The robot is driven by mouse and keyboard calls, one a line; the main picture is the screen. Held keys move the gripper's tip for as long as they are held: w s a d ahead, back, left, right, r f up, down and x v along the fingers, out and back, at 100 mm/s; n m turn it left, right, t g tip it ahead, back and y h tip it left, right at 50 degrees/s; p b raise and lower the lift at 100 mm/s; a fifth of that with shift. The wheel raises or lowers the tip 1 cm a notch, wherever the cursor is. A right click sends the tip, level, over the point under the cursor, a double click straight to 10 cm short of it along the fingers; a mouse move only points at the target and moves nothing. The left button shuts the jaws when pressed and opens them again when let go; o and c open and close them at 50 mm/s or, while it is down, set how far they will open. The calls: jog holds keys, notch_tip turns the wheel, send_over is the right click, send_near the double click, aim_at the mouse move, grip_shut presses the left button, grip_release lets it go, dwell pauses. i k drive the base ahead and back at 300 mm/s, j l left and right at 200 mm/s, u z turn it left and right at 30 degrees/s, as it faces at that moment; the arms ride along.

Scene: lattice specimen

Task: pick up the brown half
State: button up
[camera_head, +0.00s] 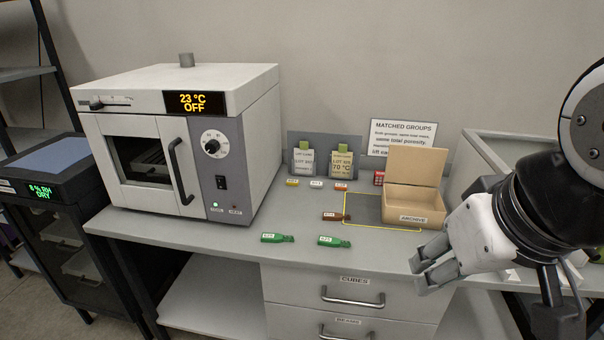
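The brown half (336,216) is a small reddish-brown piece with a pale label. It lies on the grey worktop at the left edge of a yellow-outlined dark area (366,208). My gripper (418,277) is at the right, in front of the archive box, with its fingers apart and nothing seen between them. It is well to the right of the brown half and nearer the camera.
Two green labelled pieces (278,238) (334,242) lie near the front edge. An open cardboard archive box (412,218) stands right of the brown half. Small labelled blocks (316,184) and two lot pouches are behind. An oven (185,140) fills the left.

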aim_at(327, 215)
jog(key=i+l+u, duration=0.15)
jog(key=i+u, duration=0.15)
jog(key=i, duration=0.15)
jog(key=i+l+u, duration=0.35)
jog(key=i+j, duration=0.05)
jog(key=i, duration=0.05)
